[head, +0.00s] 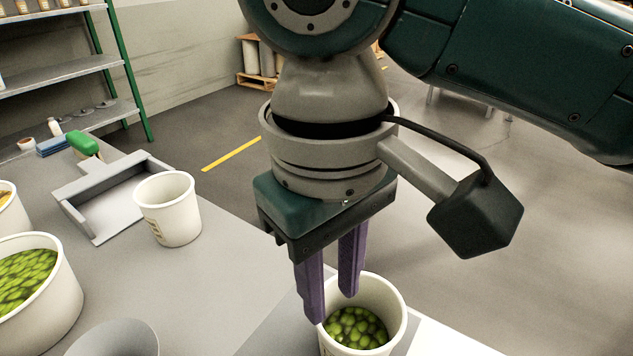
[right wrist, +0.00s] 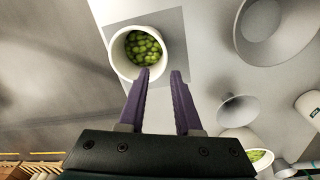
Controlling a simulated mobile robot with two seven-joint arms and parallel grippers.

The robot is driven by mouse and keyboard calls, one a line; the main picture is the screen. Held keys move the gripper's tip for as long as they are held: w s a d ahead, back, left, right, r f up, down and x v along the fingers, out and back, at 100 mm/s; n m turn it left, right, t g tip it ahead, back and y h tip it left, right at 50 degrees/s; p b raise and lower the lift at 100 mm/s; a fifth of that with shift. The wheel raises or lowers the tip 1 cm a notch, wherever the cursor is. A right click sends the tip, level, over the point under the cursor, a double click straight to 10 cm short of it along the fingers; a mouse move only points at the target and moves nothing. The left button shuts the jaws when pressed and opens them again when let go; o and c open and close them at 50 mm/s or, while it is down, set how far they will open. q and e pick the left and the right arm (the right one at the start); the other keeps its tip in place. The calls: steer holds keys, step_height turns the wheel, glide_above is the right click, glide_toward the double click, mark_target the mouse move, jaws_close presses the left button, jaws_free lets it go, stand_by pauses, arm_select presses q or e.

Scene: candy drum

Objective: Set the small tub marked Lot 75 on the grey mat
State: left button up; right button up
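A small white tub (head: 392,318) holding green candies stands upright at the near right of the table in the head view. It also shows in the right wrist view (right wrist: 118,60). It appears to stand on the grey mat (right wrist: 178,40), whose darker square shows around it. My right gripper (head: 332,305) has purple fingers, spread apart and empty. In the right wrist view its fingertips (right wrist: 160,73) are at the tub's rim, with one finger overlapping the rim; contact cannot be told. My left gripper is not in view.
Another small white tub (head: 170,212) stands further back, its marking unreadable. A large tub of green candies (head: 50,310) and a grey round vessel (head: 115,340) are at the left. A dustpan-like tray (head: 105,205) and green-handled scoop (head: 84,145) lie behind.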

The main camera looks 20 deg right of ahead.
steer(key=s+a+f+t+y, duration=0.1)
steer(key=s+a+f+y, duration=0.2)
steer(key=s+a+y, duration=0.15)
steer(key=s+d+h, duration=0.1)
steer(key=s+d, duration=0.1)
steer(key=d, duration=0.2)
steer(key=s+d+m+t+h, duration=0.1)
steer(key=s+d, duration=0.2)
steer(key=d, duration=0.2)
steer(key=s+d+f+m+t+h, duration=0.1)
steer(key=s+d, duration=0.2)
steer(key=d, duration=0.2)
steer(key=shift+s+d+h, duration=0.15)
steer(key=shift+d+h, duration=0.05)
steer(key=shift+h, duration=0.15)
step_height(320, 180, up, 44)
steer(key=p, duration=4.4)
steer(key=shift+r, duration=0.1)
